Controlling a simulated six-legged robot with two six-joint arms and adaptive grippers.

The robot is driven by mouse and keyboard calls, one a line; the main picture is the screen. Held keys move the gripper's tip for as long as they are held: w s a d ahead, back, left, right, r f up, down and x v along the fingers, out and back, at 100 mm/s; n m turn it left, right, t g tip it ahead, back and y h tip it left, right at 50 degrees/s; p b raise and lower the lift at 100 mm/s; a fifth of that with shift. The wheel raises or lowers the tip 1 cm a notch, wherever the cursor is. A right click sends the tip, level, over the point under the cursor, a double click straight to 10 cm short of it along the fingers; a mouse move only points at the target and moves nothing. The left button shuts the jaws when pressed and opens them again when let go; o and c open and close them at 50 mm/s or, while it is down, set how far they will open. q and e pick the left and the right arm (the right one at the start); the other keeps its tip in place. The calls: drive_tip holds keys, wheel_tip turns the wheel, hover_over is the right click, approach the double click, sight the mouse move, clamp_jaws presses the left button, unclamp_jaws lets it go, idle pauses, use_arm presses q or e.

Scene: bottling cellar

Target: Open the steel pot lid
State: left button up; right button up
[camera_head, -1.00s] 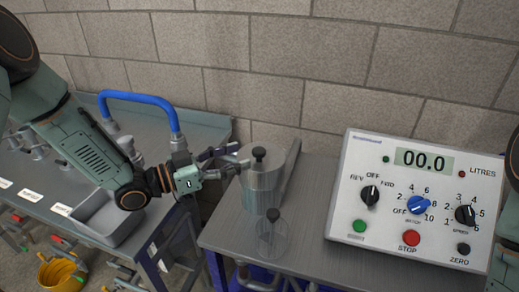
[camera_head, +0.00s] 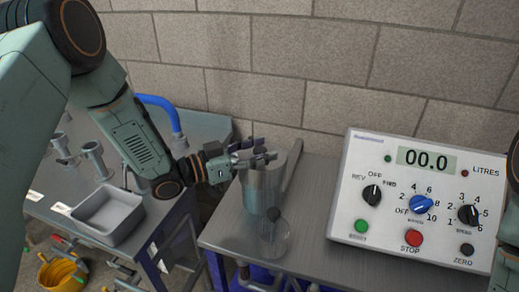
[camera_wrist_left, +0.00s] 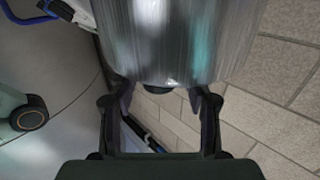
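The steel pot (camera_head: 262,190) is a tall shiny cylinder on the grey bench. Its lid is mostly covered by my left gripper (camera_head: 264,151) in the head view. The gripper reaches in from the left at the height of the lid's top. In the left wrist view the pot's brushed wall (camera_wrist_left: 180,40) fills the upper middle and appears upside down. The black lid knob (camera_wrist_left: 182,92) shows partly below it, between the two spread fingers of my left gripper (camera_wrist_left: 160,95). The fingers look apart from the knob. My right gripper is out of view.
A clear glass jar (camera_head: 272,240) with a dark knob stands just in front of the pot. A control box (camera_head: 412,200) with dials and a 00.0 display stands to the right. A grey sink basin (camera_head: 108,218) and blue pipe (camera_head: 158,101) are at left. A block wall is behind.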

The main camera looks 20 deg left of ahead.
use_arm(q)
clamp_jaws()
idle(0.5)
drive_tip(key=shift+d, duration=0.1)
